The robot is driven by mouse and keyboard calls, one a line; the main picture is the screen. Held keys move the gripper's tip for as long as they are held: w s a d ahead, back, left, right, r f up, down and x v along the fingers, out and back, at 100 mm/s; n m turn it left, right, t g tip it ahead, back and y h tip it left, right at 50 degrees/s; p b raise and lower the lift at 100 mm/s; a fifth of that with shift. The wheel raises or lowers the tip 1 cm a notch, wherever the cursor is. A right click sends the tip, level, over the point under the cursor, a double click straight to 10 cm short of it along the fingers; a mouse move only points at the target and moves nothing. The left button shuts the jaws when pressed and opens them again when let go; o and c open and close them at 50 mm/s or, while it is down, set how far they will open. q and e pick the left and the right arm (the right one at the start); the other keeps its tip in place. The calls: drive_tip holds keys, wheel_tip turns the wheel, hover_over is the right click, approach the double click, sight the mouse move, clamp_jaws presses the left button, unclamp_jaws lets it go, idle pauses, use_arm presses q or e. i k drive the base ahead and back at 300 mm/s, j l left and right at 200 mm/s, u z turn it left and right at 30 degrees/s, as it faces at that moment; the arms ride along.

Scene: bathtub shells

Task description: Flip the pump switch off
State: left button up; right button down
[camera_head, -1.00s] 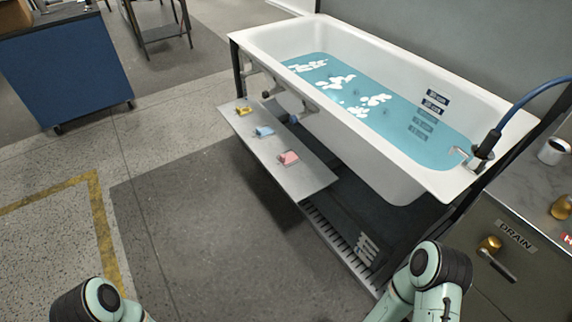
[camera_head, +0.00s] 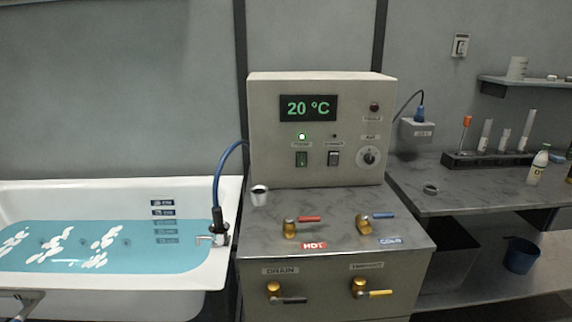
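The control box (camera_head: 275,165) stands on the grey counter right of the tub, with a green "20 °C" display (camera_head: 308,108). Below the display are two small rocker switches. The labels over both are too small to read surely, so I cannot tell which is the pump switch.
A knob (camera_head: 369,156) and a red lamp (camera_head: 374,107) sit at the box's right. Hot (camera_head: 290,228) and cold (camera_head: 364,226) valves and a white cup (camera_head: 259,195) are on the counter. The filled tub (camera_head: 215,268) is left; a bench (camera_head: 440,205) with tubes is right.

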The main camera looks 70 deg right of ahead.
sight(301, 157)
drive_tip(key=i+j+z, duration=0.35)
drive_tip(key=z, duration=1.95)
